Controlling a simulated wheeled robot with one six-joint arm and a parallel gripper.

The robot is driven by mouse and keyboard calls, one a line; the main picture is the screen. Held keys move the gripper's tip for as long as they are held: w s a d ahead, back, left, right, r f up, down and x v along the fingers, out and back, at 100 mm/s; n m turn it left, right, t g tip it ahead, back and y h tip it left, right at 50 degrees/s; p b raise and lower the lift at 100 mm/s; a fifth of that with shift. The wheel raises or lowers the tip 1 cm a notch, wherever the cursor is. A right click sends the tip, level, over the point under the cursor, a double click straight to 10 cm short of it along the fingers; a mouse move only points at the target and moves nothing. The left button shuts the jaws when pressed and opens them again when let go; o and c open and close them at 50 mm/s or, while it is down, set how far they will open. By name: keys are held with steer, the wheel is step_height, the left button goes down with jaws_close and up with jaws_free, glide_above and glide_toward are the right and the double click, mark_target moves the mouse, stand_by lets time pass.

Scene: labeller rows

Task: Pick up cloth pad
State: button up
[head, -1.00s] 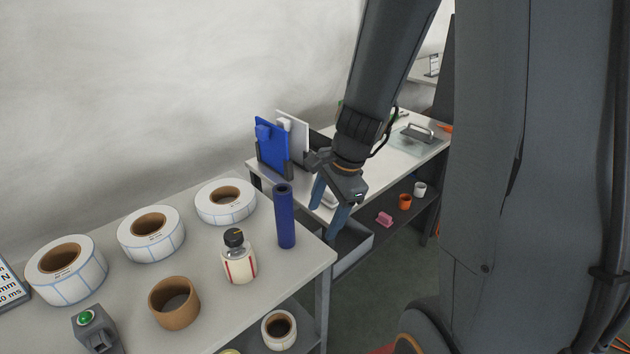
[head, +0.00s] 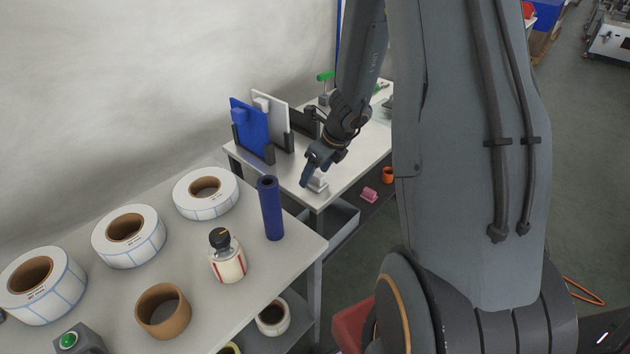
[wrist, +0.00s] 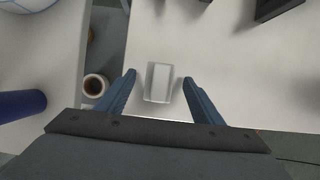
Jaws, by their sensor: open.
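The cloth pad (wrist: 159,82) seems to be the small pale block on the white table, seen from above in the wrist view. In the head view the same pale thing (head: 318,182) shows near the table's front left corner, partly hidden by my gripper. My gripper (wrist: 158,78) is open, with one blue finger to the left of the pad and one to the right, both a little apart from it. In the head view my gripper (head: 308,178) is low over that corner. Whether the fingertips are level with the pad cannot be told.
The white table (head: 350,165) holds a blue board (head: 250,130) and a white board in a rack behind my gripper. The nearer bench carries a blue roll (head: 271,208), label rolls (head: 128,236), a bottle (head: 227,258) and a cardboard core (head: 163,311). A pink block (head: 370,194) lies on the lower shelf.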

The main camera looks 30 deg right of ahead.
steer(key=shift+x, duration=0.8)
steer(key=shift+s, duration=0.1)
steer(key=shift+c, duration=0.4)
steer(key=c, duration=1.1)
steer(key=shift+r, duration=0.1)
step_height(320, 180, up, 10)
steer(key=p, duration=0.3)
steer(key=shift+p, duration=0.4)
